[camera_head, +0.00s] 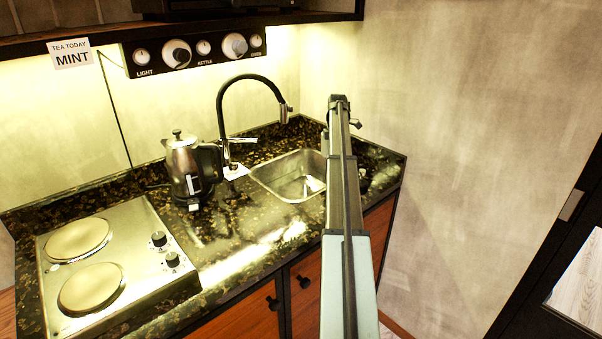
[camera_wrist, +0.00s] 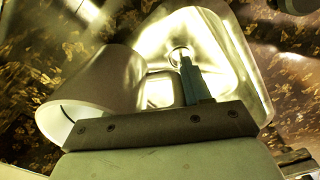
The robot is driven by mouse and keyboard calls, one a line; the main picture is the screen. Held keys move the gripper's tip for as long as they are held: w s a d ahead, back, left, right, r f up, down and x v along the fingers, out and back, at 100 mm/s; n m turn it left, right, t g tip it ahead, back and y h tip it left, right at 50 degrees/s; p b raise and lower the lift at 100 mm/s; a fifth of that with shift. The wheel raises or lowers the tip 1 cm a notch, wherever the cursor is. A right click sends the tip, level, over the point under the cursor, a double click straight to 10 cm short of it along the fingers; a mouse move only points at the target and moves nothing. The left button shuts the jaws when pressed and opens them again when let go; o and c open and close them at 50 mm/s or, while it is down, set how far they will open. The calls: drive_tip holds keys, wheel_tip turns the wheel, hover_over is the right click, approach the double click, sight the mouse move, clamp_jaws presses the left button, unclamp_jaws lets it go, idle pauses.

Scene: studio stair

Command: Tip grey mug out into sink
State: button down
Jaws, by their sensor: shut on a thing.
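The grey mug (camera_wrist: 95,90) shows on the left of the wrist view. Its pale inside shows at an open rim facing the lower left, and its handle (camera_wrist: 150,88) points right, towards my gripper (camera_wrist: 190,85). My gripper is shut on the mug at the handle. The steel sink (camera_wrist: 240,75) lies behind and to the right of the mug in that view, with its drain showing. In the head view the sink (camera_head: 272,182) is set in the counter, partly behind my arm. The mug and fingertips are hidden there. The mug's exact tilt and contents cannot be told.
A black hose tap (camera_head: 222,100) arches beside the sink. A steel kettle (camera_head: 183,160) stands left of it. A two-plate hob (camera_head: 130,235) fills the counter's left. A wall panel (camera_head: 195,50) and shelf hang above.

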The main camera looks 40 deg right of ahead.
drive_tip(key=n, duration=0.6)
drive_tip(key=shift+w+d, duration=0.15)
idle(0.4)
drive_tip(key=a+f+h, duration=0.4)
drive_tip(key=f+h, duration=0.1)
drive_tip(key=h, duration=0.2)
drive_tip(key=shift+f+h, duration=0.2)
drive_tip(key=shift+h, duration=0.1)
idle(0.5)
drive_tip(key=shift+a+r+h, duration=0.25)
drive_tip(key=shift+r+h, duration=0.15)
drive_tip(key=shift+h, duration=0.3)
drive_tip(key=shift+r+h, duration=0.6)
drive_tip(key=shift+h, duration=0.4)
drive_tip(key=shift+r+h, duration=0.55)
drive_tip(key=shift+h, duration=0.45)
idle(1.0)
drive_tip(key=shift+a+r+h+p, duration=0.1)
drive_tip(key=shift+r+h+p, duration=0.25)
drive_tip(key=shift+h, duration=0.35)
idle(0.6)
